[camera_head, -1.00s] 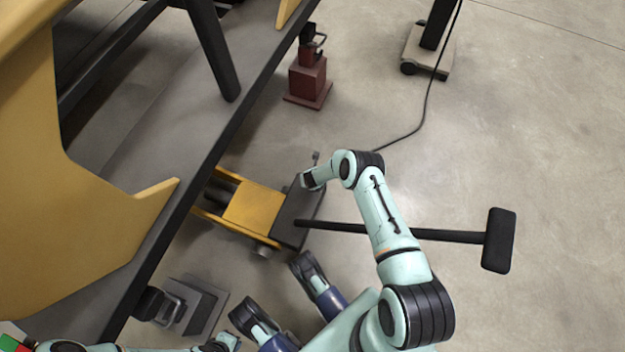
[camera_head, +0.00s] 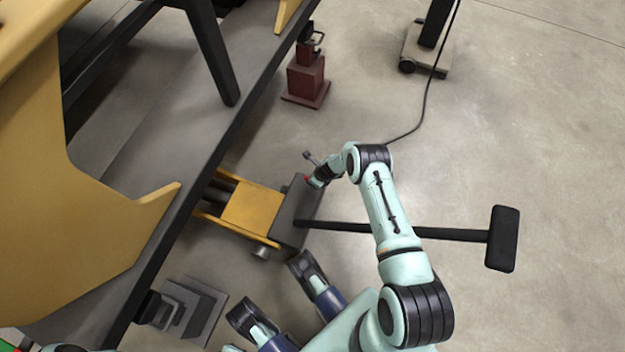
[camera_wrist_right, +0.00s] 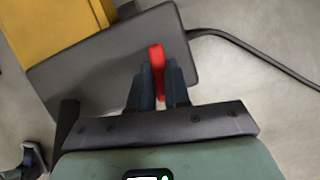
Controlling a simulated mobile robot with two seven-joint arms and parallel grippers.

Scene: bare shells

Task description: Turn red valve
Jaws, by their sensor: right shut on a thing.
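The red valve (camera_wrist_right: 157,58) is a small red handle on the dark grey block (camera_wrist_right: 110,68) of a yellow jack-like machine (camera_head: 252,207). In the head view a small bit of red (camera_head: 308,181) shows at the tip of my right arm. My right gripper (camera_wrist_right: 160,82) is shut on the red valve, with one dark finger on each side of it. Its fingertips are mostly hidden by the wrist in the head view. My left gripper is not in view; only a little of my left arm shows at the bottom left corner.
A black T-shaped handle (camera_head: 440,234) extends right from the block, passing under my right arm. A black cable (camera_head: 425,110) runs behind the arm. A large yellow and grey structure fills the left. A red jack (camera_head: 306,78) stands at the back. Floor on the right is mostly clear.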

